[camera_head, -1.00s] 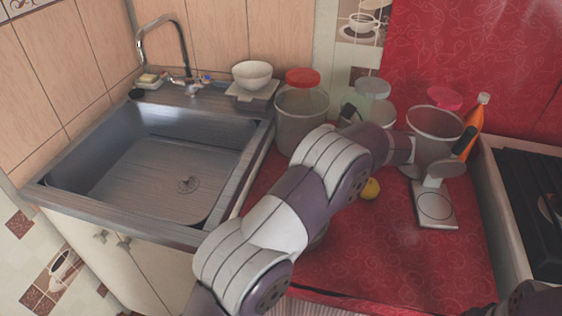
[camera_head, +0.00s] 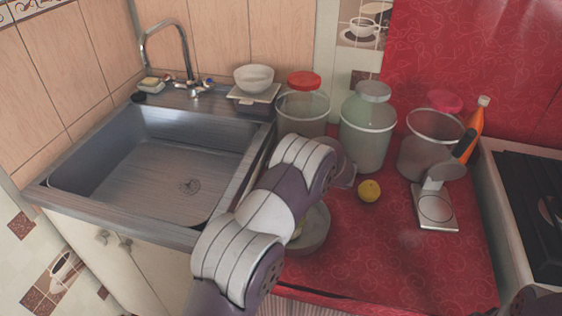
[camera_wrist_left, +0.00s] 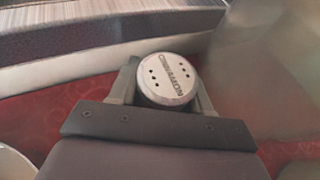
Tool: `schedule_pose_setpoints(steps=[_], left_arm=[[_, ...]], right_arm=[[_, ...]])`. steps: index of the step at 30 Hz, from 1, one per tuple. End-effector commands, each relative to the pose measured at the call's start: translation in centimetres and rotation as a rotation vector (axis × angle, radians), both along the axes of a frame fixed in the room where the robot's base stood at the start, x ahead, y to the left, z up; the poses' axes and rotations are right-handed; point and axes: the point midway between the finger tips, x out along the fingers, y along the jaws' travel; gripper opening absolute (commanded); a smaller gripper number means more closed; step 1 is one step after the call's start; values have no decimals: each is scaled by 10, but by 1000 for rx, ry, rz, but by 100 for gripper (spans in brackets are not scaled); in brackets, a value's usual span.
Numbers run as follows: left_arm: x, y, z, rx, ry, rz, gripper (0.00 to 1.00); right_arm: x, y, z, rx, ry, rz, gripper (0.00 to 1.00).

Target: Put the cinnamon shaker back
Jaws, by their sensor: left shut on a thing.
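The cinnamon shaker (camera_wrist_left: 168,80) shows in the left wrist view as a round white lid with dark holes and the word CINNAMON. My left gripper (camera_wrist_left: 166,92) is shut on it, one finger at each side. The shaker's body is hidden below its lid. In the head view my left arm reaches over the left part of the red counter (camera_head: 400,250), and its forearm hides the shaker. My right gripper is not in view.
Jars with a red lid (camera_head: 303,80), a pale green lid (camera_head: 373,92) and a pink lid (camera_head: 444,101) stand at the back. A lemon (camera_head: 369,191), a grey bowl (camera_head: 317,232) and a scale (camera_head: 435,207) are on the counter. The sink (camera_head: 150,165) is left.

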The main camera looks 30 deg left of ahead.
Motion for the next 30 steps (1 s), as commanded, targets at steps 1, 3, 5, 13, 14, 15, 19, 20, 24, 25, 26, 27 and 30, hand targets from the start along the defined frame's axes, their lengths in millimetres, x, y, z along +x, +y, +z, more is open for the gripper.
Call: schedule_pose_setpoints(steps=[1, 3, 5, 13, 14, 15, 19, 20, 24, 25, 26, 27, 30], left_arm=[[0, 0, -2, 0, 0, 0, 17], [0, 0, -4, 0, 0, 0, 17], [0, 0, -4, 0, 0, 0, 55], [0, 0, -3, 0, 0, 1, 59], [0, 0, -2, 0, 0, 1, 59], [0, 0, 1, 0, 1, 0, 59], [-3, -18, 9, 1, -1, -4, 59], [-5, -25, 11, 0, -1, -4, 59], [-14, -61, 27, 0, -2, -5, 59], [-16, -68, 29, 0, -1, -4, 59], [-17, -74, 32, 1, -1, -4, 59], [-19, -82, 36, 0, 0, -3, 59], [-23, -98, 42, 0, 0, -2, 59]], right_arm=[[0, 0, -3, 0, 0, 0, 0], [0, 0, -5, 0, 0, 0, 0], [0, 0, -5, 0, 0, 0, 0], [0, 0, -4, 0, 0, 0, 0], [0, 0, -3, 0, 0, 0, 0], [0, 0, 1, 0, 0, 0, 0], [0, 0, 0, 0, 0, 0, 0], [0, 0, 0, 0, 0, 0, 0], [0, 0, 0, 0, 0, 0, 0], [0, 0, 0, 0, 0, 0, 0], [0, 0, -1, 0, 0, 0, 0], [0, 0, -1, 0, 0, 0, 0], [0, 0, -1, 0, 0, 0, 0]])
